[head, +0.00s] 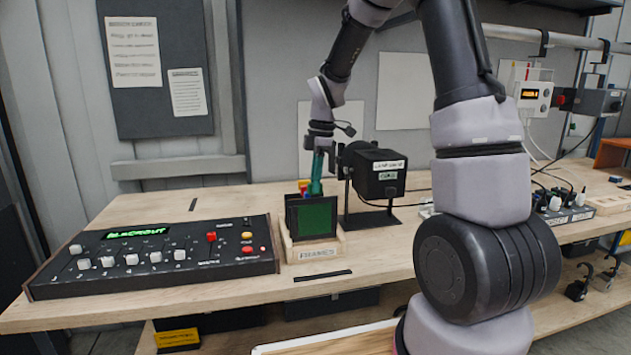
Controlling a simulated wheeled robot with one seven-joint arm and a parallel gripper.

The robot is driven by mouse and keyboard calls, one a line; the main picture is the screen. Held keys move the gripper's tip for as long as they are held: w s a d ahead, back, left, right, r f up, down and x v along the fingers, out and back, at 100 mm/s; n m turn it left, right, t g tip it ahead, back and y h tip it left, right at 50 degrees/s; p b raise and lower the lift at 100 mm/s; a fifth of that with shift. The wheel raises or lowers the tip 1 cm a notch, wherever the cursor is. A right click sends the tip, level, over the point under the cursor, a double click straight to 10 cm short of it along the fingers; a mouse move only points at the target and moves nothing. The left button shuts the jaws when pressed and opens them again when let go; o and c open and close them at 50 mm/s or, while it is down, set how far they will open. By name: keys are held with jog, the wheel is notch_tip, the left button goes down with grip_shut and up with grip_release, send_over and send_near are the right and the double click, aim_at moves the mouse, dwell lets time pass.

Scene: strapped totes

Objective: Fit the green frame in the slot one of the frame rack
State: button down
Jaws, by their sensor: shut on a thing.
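The frame rack (314,253) is a pale wooden holder with a label on its front, standing on the bench. A dark-edged frame with a green panel (314,219) stands upright at the rack. My gripper (318,167) is above the rack, pointing down, and is shut on a narrow blue-green upright part (316,184). I take this part as belonging to the green frame, but its join to the panel is hard to see. Red and yellow tabs (303,188) show just left of it. The slots are hidden, so I cannot tell how deep the frame sits.
A black control console (150,258) with sliders and a lit green display lies left of the rack. A black lamp (378,172) on a stand is close on the right. A dark strip (322,276) lies in front of the rack. Bare bench shows around these.

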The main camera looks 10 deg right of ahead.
jog(key=shift+f, duration=2)
jog(key=c, duration=0.7)
grip_release()
